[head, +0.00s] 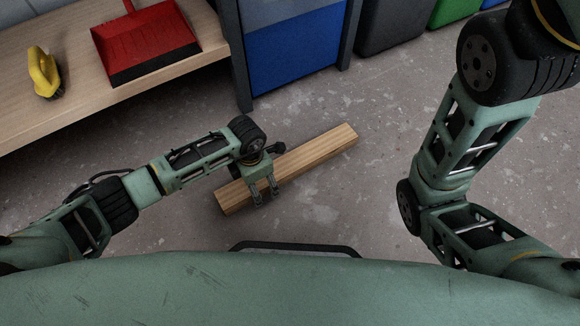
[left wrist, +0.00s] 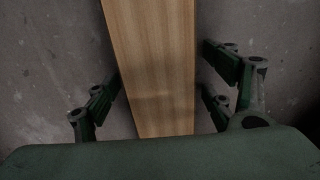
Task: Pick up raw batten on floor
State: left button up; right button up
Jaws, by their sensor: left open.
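A raw wooden batten (head: 315,156) lies on the concrete floor in the head view, slanting from lower left to upper right. My left gripper (head: 264,198) is over its left half, pointing down. In the left wrist view the batten (left wrist: 155,60) runs up the middle of the picture between the fingers of my left gripper (left wrist: 160,100). The fingers are open, one on each side of the batten, with a gap on both sides. Whether they reach down beside its faces is hard to tell. My right arm shows at the right of the head view, but its gripper is not in view.
A wooden bench (head: 60,112) at the upper left holds a red dustpan (head: 145,42) and a yellow-handled brush (head: 43,72). A blue-fronted cabinet (head: 292,50) and a dark bin (head: 391,22) stand at the back. The floor right of the batten is clear.

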pick_arm(q)
jog(key=shift+c, duration=0.2)
jog(key=c, duration=1.9)
jog(key=shift+w+d+r, duration=0.1)
grip_shut()
jog(key=shift+r, duration=0.1)
